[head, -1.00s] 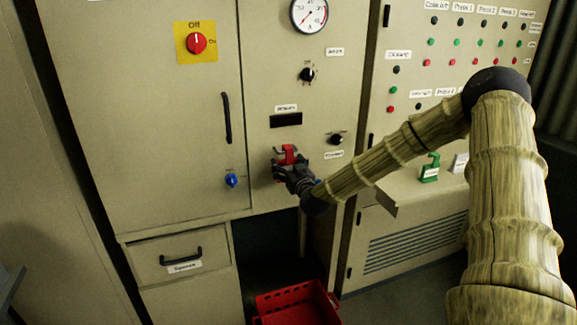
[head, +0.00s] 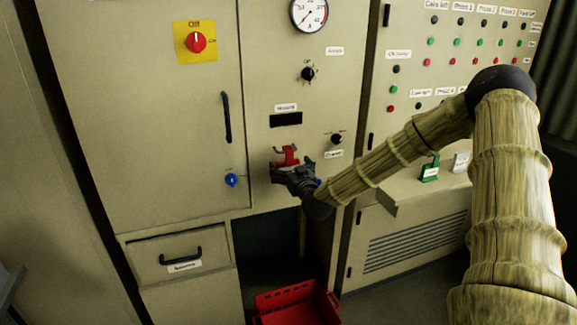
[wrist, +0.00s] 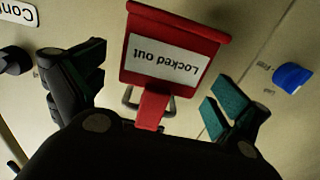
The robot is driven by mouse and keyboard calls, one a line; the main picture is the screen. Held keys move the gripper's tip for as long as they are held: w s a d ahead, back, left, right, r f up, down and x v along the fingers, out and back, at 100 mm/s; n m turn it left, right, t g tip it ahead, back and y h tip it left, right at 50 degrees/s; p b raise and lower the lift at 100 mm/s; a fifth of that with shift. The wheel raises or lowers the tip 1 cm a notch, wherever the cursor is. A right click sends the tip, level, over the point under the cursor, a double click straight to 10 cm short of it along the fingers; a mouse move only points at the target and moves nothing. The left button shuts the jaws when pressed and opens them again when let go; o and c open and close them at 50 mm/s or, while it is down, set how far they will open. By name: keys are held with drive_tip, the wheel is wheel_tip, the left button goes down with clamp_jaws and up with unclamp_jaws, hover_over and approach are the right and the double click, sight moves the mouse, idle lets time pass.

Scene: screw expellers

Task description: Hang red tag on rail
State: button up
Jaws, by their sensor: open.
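The red tag (head: 287,156) is at the front of the beige cabinet, below a dark slot. In the wrist view the red tag (wrist: 174,30) shows a white label reading "Locked out", upside down, and a narrow red stem. A dark metal loop shows behind the stem. My gripper (head: 293,172) is just below and in front of the tag. In the wrist view my gripper (wrist: 155,88) is open, one finger on each side of the tag with gaps between. I cannot tell for sure which part is the rail or whether the tag hangs on it.
A blue knob (head: 231,180) is left of the gripper and a black knob (head: 336,139) is above right. A red crate (head: 298,299) stands below. A green tagged item (head: 430,168) and a white one (head: 461,162) are on the right ledge.

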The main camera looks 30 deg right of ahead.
drive_tip(key=v, duration=1.1)
drive_tip(key=s+a+f+n+g+y, duration=0.1)
drive_tip(key=s+a+f+g, duration=0.3)
drive_tip(key=f, duration=0.4)
drive_tip(key=s+a+f+g+y, duration=0.2)
drive_tip(key=s+a+f, duration=0.2)
drive_tip(key=a+f, duration=0.4)
drive_tip(key=s+a+f+n+g+y, duration=0.1)
drive_tip(key=s+a+f+g, duration=0.2)
drive_tip(key=f, duration=0.6)
drive_tip(key=s+a+f+g, duration=0.3)
drive_tip(key=s+f, duration=0.2)
drive_tip(key=s, duration=0.5)
drive_tip(key=s+a+f+g, duration=0.2)
drive_tip(key=s+a+f, duration=0.2)
drive_tip(key=s, duration=0.5)
drive_tip(key=s+a+f+g, duration=0.3)
drive_tip(key=s+f, duration=0.4)
drive_tip(key=s, duration=0.3)
drive_tip(key=shift+s+a+g, duration=0.3)
drive_tip(key=shift+s+a, duration=0.05)
